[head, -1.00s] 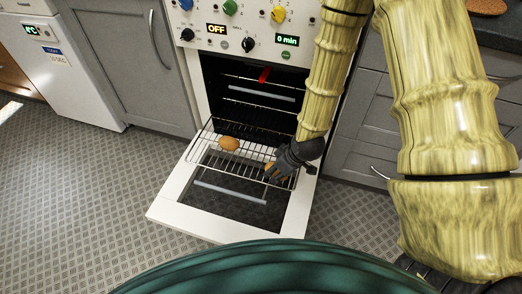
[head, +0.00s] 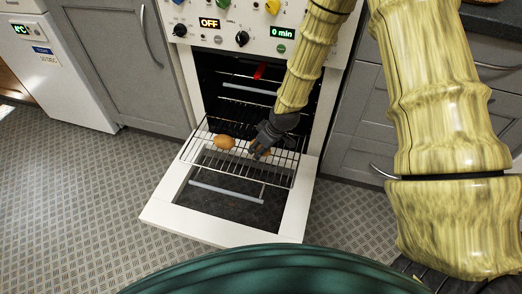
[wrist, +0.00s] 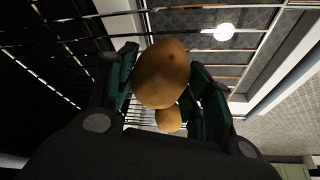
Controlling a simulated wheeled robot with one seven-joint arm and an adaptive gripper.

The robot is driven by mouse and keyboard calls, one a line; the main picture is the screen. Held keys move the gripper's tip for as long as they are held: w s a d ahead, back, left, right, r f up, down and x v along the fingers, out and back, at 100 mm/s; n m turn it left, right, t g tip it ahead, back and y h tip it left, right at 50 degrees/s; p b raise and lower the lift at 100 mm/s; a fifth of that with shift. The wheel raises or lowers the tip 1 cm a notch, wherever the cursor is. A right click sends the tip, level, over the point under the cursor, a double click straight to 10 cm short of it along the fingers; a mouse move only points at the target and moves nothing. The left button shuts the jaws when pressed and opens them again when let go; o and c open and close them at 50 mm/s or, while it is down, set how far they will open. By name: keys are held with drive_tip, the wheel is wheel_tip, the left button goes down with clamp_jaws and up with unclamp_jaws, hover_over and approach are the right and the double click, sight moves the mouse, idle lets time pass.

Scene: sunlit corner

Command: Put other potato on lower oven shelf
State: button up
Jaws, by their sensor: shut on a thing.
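A brown potato (head: 224,142) rests on the pulled-out wire shelf (head: 270,177) of the open oven. My gripper (head: 260,152) is over the same shelf, just right of that potato. It is shut on a second potato, which shows large between the dark green fingers in the wrist view (wrist: 162,72). In the head view the held potato is mostly hidden by the gripper. The shelf potato also shows, smaller and farther off, in the wrist view (wrist: 168,119). I cannot tell whether the held potato touches the wires.
The oven door (head: 170,212) is folded down below the shelf. A red item (head: 260,71) is higher inside the dark oven. Grey cabinets (head: 115,65) flank the oven, and a white fridge (head: 62,85) stands at left. The patterned floor (head: 75,190) at left is clear.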

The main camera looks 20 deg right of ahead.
drive_tip(key=shift+f, duration=0.8)
drive_tip(key=shift+r, duration=0.1)
drive_tip(key=o, duration=1.1)
drive_tip(key=shift+d+r, duration=0.1)
drive_tip(key=shift+r, duration=0.3)
drive_tip(key=p+v, duration=0.3)
drive_tip(key=v, duration=0.8)
drive_tip(key=shift+s+d, duration=0.1)
drive_tip(key=shift+s, duration=0.1)
